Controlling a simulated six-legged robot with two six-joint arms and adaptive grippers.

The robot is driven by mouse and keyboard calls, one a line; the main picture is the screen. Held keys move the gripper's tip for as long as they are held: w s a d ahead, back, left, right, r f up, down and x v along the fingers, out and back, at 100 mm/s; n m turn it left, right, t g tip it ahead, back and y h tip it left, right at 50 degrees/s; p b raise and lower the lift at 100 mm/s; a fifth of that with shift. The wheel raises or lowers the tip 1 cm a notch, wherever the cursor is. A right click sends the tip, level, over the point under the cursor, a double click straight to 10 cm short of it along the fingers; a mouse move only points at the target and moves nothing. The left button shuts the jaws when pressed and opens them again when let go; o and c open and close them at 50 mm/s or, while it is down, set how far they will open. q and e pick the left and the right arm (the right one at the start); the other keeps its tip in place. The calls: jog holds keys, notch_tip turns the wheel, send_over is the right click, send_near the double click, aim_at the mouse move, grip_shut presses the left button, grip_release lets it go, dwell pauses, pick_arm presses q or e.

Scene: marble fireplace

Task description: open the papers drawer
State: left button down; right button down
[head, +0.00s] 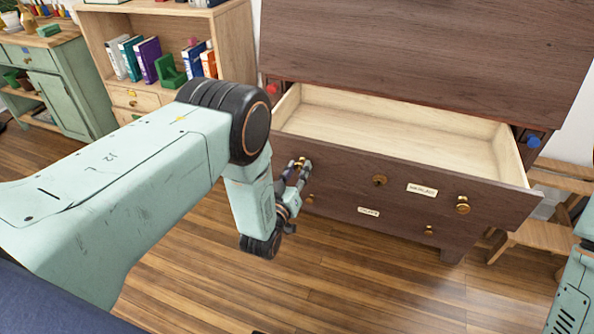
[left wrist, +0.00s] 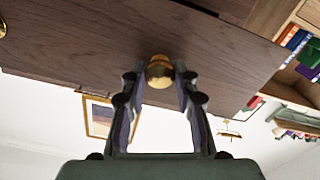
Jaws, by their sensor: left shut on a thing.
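A dark wood drawer (head: 330,165) stands pulled out of a dark chest in the head view. Its pale inside (head: 390,125) looks empty. A label plate (head: 422,190) sits on its front, but its lettering is too small to read surely. My left gripper (head: 301,166) is shut on the left brass knob. In the left wrist view that knob (left wrist: 160,70) sits between the fingertips of my left gripper (left wrist: 160,76). My right gripper is out of view.
A lower drawer with a label (head: 368,212) is below the open one. Blue (head: 533,141) and red (head: 273,88) knobs flank the opening. A bookshelf (head: 232,35) and green cabinet (head: 75,90) stand left. A wooden step stool (head: 545,235) is right. The floor (head: 330,285) in front is clear.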

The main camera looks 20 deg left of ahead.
pick_arm(q)
jog(key=shift+w, duration=0.1)
jog(key=c, duration=1)
grip_release()
jog(key=s, duration=1.2)
jog(key=shift+a, duration=0.2)
